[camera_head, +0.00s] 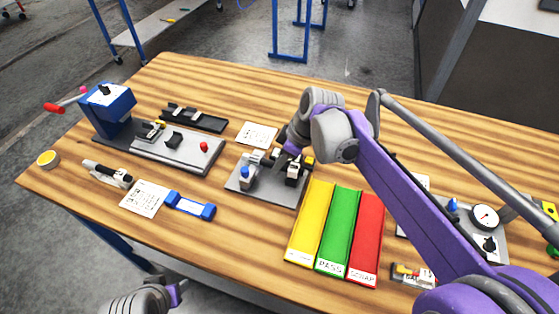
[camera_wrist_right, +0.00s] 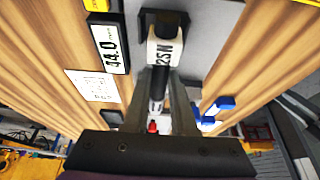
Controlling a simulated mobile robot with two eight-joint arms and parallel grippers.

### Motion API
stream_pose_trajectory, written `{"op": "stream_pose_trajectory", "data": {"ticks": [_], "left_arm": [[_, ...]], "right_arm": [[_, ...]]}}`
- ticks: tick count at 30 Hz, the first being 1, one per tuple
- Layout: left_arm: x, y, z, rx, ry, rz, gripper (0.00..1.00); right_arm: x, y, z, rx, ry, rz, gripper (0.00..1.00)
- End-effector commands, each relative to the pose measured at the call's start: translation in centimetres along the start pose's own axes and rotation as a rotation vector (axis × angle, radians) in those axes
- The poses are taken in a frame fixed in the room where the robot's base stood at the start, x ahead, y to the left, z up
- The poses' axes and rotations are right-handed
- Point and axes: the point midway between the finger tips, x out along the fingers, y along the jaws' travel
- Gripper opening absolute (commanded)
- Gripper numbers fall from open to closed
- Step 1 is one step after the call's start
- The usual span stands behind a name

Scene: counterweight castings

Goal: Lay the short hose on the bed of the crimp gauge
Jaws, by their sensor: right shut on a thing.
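My right gripper (camera_head: 287,160) is over the grey plate of the crimp gauge (camera_head: 262,190) in the middle of the table. In the right wrist view its fingers (camera_wrist_right: 165,75) are shut on the short hose, a black piece with a white band (camera_wrist_right: 166,52) marked 2SN. The hose's far end overlaps a black support (camera_wrist_right: 148,18) on the plate. I cannot tell whether the hose touches it. The gauge's readout (camera_wrist_right: 108,43) shows 44.0 beside the hose. In the head view the arm and gauge parts partly hide the hose.
Yellow (camera_head: 312,222), green (camera_head: 337,230) and red (camera_head: 366,238) trays stand right of the gauge. A blue press (camera_head: 110,108) and a grey fixture plate (camera_head: 180,150) are left. A dial gauge (camera_head: 485,217) stands at right. The table's back right is clear.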

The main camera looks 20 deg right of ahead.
Motion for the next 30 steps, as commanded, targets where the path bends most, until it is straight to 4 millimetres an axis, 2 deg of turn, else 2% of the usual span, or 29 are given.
{"op": "stream_pose_trajectory", "data": {"ticks": [28, 29, 30], "left_arm": [[0.7, 0.0, 0.5, 0.0, -0.003, 0.0, 0.5], [0.7, 0.0, 0.5, 0.0, -0.003, 0.0, 0.5], [0.7, 0.0, 0.5, 0.0, -0.003, 0.0, 0.5]], "right_arm": [[1.3, 0.0, 0.6, 0.0, 0.0, 0.0, 0.0], [1.3, 0.0, 0.6, 0.0, 0.0, 0.0, 0.26], [1.3, 0.0, 0.5, 0.0, 0.0, 0.0, 0.33]]}}
